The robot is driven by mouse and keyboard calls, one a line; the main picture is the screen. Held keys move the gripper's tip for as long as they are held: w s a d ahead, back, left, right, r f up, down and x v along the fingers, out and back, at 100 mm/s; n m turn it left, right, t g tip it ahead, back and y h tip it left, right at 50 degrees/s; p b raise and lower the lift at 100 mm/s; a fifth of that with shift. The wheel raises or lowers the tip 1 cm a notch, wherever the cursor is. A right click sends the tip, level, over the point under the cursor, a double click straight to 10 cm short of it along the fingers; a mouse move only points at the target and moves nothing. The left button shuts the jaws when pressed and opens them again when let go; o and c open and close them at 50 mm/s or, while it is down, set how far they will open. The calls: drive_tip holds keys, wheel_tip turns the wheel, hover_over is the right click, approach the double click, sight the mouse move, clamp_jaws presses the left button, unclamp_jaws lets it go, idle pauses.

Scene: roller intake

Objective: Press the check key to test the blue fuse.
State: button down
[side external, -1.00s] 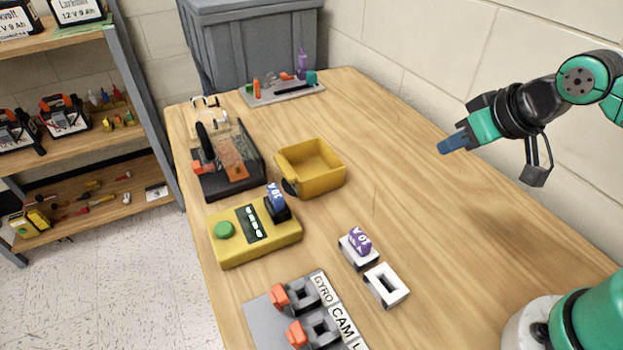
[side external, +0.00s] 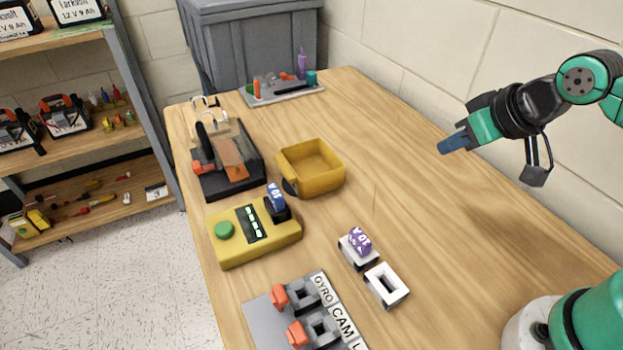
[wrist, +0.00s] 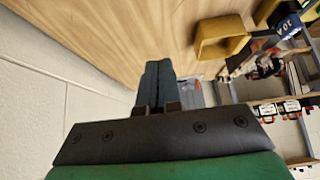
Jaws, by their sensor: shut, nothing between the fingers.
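The yellow tester (side external: 283,233) sits on the table, left of centre in the side view. It has a round green key (side external: 224,229) on its left and a dark display with lit pale marks (side external: 252,224) in the middle. The blue fuse (side external: 275,197) stands upright in the dark socket at the tester's right end; it also shows at the top right of the wrist view (wrist: 287,25). My gripper (side external: 442,148) is shut and empty, raised above the right side of the table, well apart from the tester. Its closed fingers show in the wrist view (wrist: 158,70).
A yellow bin (side external: 311,166) stands behind the tester, beside a dark device with an orange part (side external: 230,165). A purple fuse (side external: 359,240) sits in a white holder, near an empty white holder (side external: 386,286). A labelled grey panel (side external: 270,322) lies in front. The table's right side is clear.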

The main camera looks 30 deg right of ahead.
drive_tip(key=n+t+y, duration=0.2)
drive_tip(key=n, duration=0.9)
hover_over(227, 231)
drive_tip(key=shift+r, duration=0.25)
drive_tip(key=shift+f, duration=0.1)
drive_tip(key=shift+f, duration=4.3)
drive_tip(key=shift+f, duration=0.1)
drive_tip(key=shift+f, duration=0.3)
